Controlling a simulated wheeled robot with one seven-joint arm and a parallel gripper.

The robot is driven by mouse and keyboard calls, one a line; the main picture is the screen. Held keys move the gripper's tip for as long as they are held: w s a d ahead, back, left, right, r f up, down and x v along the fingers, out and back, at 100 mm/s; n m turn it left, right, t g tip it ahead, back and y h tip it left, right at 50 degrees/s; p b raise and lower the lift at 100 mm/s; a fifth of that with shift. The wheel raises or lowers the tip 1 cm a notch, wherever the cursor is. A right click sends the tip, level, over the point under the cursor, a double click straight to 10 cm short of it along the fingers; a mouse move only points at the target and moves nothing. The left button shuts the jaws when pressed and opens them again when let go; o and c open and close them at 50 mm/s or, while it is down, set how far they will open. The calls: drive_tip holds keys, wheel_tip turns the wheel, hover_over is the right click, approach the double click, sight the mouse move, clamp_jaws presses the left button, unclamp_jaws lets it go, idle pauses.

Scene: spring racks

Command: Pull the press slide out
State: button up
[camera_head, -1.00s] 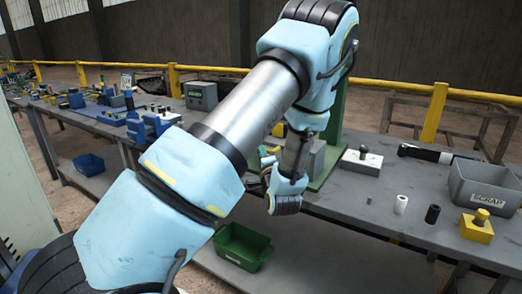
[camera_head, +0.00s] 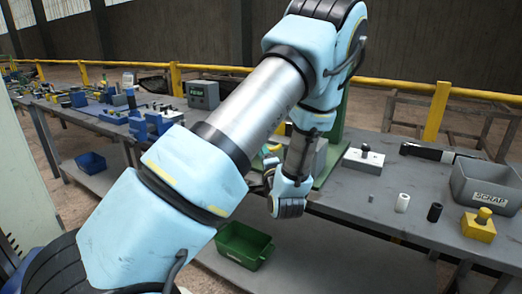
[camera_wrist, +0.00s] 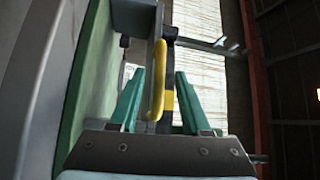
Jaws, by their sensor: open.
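The green press (camera_head: 333,150) stands on the bench behind my arm, which hides much of it. In the wrist view its green side (camera_wrist: 82,90) fills the left. My gripper (camera_wrist: 160,73) shows there with two teal fingers spread apart. An upright yellow bar (camera_wrist: 158,80), which looks like a handle, appears between the fingers, with a dark and yellow piece (camera_wrist: 169,98) beside it. I see no finger clearly touching the bar, and cannot tell its depth. I cannot make out the slide itself for sure.
On the bench right of the press are a grey block with a black knob (camera_head: 364,158), a white cylinder (camera_head: 402,203), a black cylinder (camera_head: 434,212), a yellow block (camera_head: 478,225) and a scrap bin (camera_head: 487,186). A green bin (camera_head: 243,246) sits below.

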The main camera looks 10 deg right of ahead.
drive_tip(key=s+f+b, duration=0.1)
drive_tip(key=s+b, duration=0.1)
drive_tip(key=s, duration=0.7)
drive_tip(key=shift+s+d+f, duration=0.15)
drive_tip(key=shift+d, duration=0.05)
drive_tip(key=w+a+f+n+g+h, duration=0.2)
drive_tip(key=w+a+f+n+g, duration=0.25)
drive_tip(key=a+n+g, duration=0.45)
drive_tip(key=s+a+r+n+g, duration=0.2)
drive_tip(key=s+a+n+g, duration=0.1)
drive_tip(key=s+a, duration=0.3)
drive_tip(key=s+a+r+n+g+p, duration=0.1)
drive_tip(key=s+a+n+g, duration=0.1)
drive_tip(key=s+a+g, duration=0.3)
drive_tip(key=s+a, duration=0.2)
drive_tip(key=s, duration=0.1)
drive_tip(key=shift+s+r+n+g+y, duration=0.25)
drive_tip(key=shift+r+n+g+y, duration=0.15)
